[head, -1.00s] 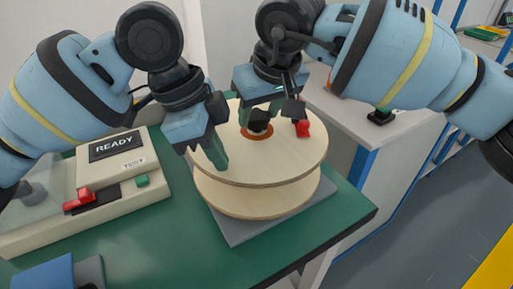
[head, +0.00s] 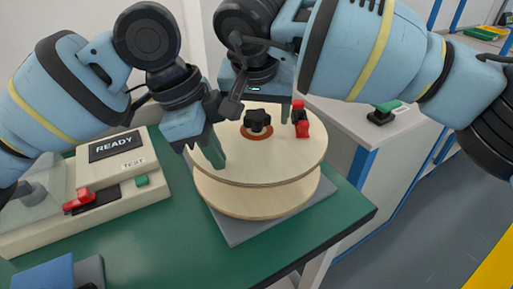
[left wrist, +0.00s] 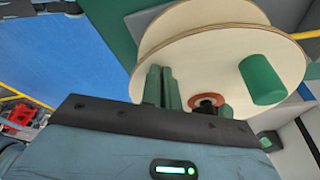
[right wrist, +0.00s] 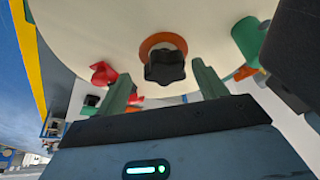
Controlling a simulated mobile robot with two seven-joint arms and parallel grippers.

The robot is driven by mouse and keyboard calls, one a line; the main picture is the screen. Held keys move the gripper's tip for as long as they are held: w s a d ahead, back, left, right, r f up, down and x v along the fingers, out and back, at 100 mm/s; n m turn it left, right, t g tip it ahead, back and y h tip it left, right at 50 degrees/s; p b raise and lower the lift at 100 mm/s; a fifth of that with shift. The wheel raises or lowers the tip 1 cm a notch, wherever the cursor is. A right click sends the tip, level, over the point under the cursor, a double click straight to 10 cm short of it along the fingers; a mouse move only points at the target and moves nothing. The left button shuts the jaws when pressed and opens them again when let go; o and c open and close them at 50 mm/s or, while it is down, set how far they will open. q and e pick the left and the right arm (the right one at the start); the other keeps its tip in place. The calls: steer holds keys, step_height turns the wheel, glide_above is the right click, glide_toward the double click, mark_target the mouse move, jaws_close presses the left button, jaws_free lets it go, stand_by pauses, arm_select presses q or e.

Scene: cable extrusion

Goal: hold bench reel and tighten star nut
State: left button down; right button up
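The wooden reel (head: 250,166) lies flat on a grey plate, with a black star nut (head: 258,121) on an orange-brown ring at its centre. My left gripper (head: 212,151) is at the near left of the upper flange. My right gripper (head: 268,104) is over the far side of the reel. In the right wrist view its fingers are apart, with the star nut (right wrist: 164,66) showing between and beyond them.
A red part (head: 301,123) stands on the flange, close to my right gripper. A beige tester (head: 115,170) reading READY, with a red handle, is at the left of the green table (head: 150,232). A blue block (head: 45,272) lies at the front left.

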arm_select(q)
steer(key=shift+s+d+f, duration=0.4)
arm_select(e)
steer(key=shift+w+a+f, duration=0.15)
steer(key=shift+f, duration=0.05)
arm_select(q)
steer(key=shift+a, duration=0.1)
arm_select(e)
steer(key=shift+n+y, duration=0.5)
steer(key=shift+n, duration=0.6)
arm_select(q)
steer(key=shift+w, duration=0.15)
arm_select(e)
steer(key=n+y, duration=0.1)
steer(key=n, duration=0.4)
steer(key=shift+r+g+y, duration=0.1)
steer(key=shift+g+y, duration=0.2)
steer(key=shift+y, duration=0.1)
arm_select(q)
steer(key=shift+a, duration=0.1)
